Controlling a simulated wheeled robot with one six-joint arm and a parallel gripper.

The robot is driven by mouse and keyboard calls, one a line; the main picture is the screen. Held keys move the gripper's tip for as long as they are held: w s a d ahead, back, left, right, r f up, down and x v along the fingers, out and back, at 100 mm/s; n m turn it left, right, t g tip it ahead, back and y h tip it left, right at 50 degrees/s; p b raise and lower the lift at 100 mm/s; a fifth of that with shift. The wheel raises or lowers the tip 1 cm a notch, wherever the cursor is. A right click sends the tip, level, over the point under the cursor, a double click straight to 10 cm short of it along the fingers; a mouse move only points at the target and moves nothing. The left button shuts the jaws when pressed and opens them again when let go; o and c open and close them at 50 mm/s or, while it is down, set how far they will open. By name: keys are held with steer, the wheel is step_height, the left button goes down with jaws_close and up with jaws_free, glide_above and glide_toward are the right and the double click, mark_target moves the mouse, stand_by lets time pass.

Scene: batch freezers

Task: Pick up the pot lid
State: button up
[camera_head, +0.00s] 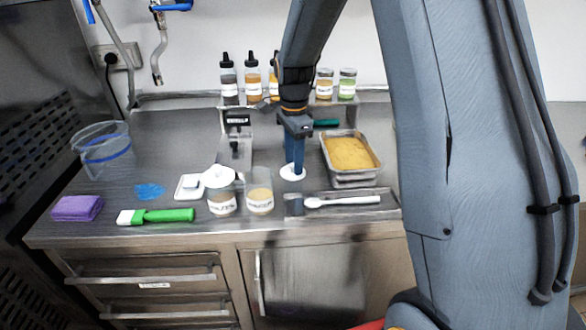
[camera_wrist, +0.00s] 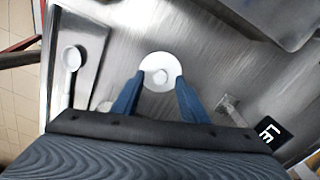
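The pot lid is a small white disc with a round knob, lying on the steel counter. It shows below my gripper in the head view (camera_head: 293,174) and near the top middle of the wrist view (camera_wrist: 160,62). My gripper (camera_wrist: 160,79) points down with its blue fingers apart, one on each side of the knob, with nothing between them but the view of the lid. In the head view my gripper (camera_head: 294,167) is right over the lid and hides part of it. Whether the fingertips touch the lid I cannot tell.
A metal pan of yellow food (camera_head: 350,153) stands close on the right. A tray with a white spoon (camera_head: 345,202) lies in front. Two labelled jars (camera_head: 221,200) (camera_head: 260,198) stand at left front. A scale (camera_head: 235,150) is behind left; bottles (camera_head: 252,80) line the back.

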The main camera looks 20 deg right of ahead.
steer(key=shift+f, duration=0.2)
jaws_close()
